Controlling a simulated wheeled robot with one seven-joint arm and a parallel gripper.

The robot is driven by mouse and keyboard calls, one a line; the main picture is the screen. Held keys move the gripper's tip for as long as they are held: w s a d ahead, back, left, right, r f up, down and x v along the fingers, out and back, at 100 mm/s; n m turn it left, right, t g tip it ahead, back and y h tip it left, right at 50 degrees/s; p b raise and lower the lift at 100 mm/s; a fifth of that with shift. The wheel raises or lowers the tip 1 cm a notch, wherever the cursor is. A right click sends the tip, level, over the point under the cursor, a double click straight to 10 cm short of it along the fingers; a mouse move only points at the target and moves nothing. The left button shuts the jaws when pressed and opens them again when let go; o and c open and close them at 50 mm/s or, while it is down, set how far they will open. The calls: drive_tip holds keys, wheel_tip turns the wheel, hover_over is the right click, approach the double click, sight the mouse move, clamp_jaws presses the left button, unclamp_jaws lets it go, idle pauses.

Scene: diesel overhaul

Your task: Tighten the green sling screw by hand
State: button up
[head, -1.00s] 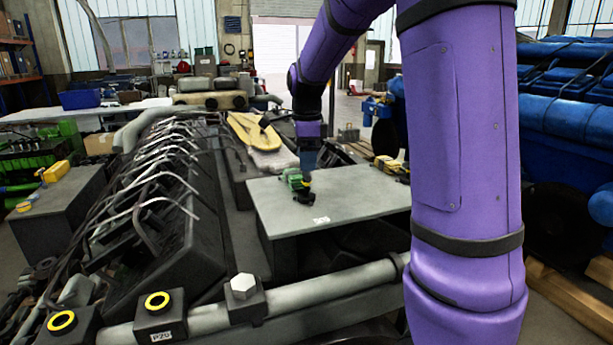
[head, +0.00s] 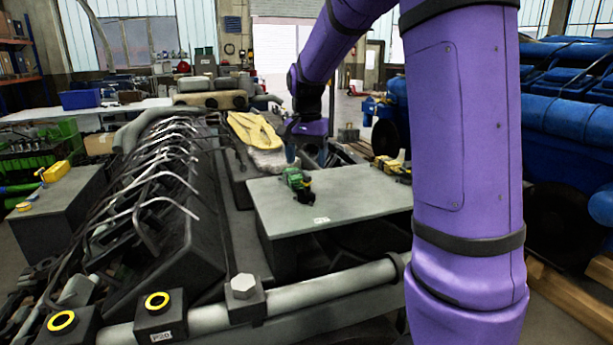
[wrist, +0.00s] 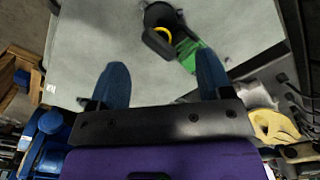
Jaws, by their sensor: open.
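The green sling screw (head: 292,178) lies on the grey tabletop with a black part (head: 303,190) at its near end. In the wrist view the green piece (wrist: 188,56) joins a black fitting (wrist: 160,20) with a yellow ring (wrist: 163,33). My gripper (wrist: 161,66) is open, its two blue fingers spread apart with nothing held between them.
The grey table (head: 345,200) is mostly bare, with a white label at its near edge. A yellow part (head: 390,164) sits at its right rear. A dark engine block with pale pipes (head: 165,220) stands on the left, and a yellow object (head: 254,130) lies behind the table.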

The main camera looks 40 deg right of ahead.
sight(307, 173)
drive_tip(key=n, duration=0.7)
drive_tip(key=shift+f, duration=2.55)
clamp_jaws()
